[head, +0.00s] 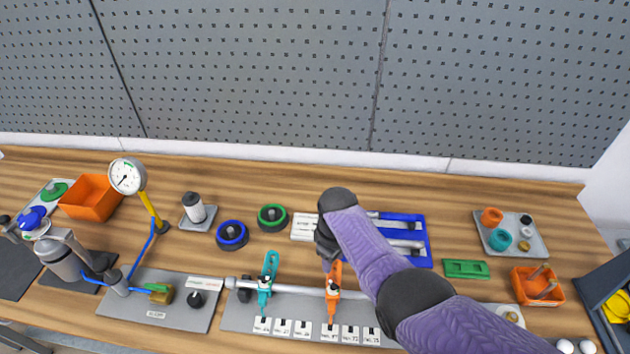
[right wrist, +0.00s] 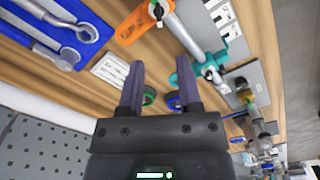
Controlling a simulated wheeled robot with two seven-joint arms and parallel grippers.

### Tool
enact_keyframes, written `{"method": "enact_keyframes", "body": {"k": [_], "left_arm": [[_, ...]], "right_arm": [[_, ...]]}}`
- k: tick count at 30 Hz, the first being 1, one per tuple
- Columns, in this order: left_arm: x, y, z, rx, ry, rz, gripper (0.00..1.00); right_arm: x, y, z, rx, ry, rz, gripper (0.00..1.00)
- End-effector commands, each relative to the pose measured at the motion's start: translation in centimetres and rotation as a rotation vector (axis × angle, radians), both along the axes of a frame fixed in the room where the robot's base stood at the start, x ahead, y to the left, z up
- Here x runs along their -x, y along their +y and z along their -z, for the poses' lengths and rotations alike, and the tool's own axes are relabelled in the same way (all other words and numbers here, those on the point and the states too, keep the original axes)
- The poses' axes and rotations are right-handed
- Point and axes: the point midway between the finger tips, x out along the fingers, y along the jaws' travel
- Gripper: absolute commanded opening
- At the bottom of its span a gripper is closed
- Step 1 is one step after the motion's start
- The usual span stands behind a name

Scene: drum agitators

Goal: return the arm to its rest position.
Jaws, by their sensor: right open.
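My right arm, in a purple sleeve, reaches in from the lower right of the head view. Its gripper (head: 328,258) hangs over the middle of the bench, just behind the orange clamp handle (head: 333,292). In the right wrist view the two dark fingers (right wrist: 160,88) stand apart with nothing between them. The orange handle (right wrist: 138,22) also shows there, apart from the fingers. The teal handle (head: 267,275) stands to the left of my gripper in the head view. My left gripper is not in view.
A blue tray with wrenches (head: 424,232) lies partly behind my arm. Green (head: 272,216) and blue (head: 232,235) rings lie left of my gripper. A gauge (head: 127,177) and orange bin (head: 91,198) stand at left. A small orange tray (head: 538,286) is at right. A perforated wall (head: 250,70) closes the back.

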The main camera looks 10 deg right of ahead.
Motion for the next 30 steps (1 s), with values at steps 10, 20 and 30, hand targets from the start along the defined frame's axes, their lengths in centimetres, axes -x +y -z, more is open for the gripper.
{"method": "enact_keyframes", "body": {"k": [10,20,30], "left_arm": [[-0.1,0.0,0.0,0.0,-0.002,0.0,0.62],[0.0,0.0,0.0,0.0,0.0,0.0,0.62],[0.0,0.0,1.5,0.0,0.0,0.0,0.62]], "right_arm": [[8.6,-1.9,2.2,-0.036,-0.126,0.253,0.44],[17.5,-3.4,-1.9,-0.067,-0.235,0.44,0.44],[22.7,-3.9,-4.1,-0.096,-0.288,0.541,0.44]]}}
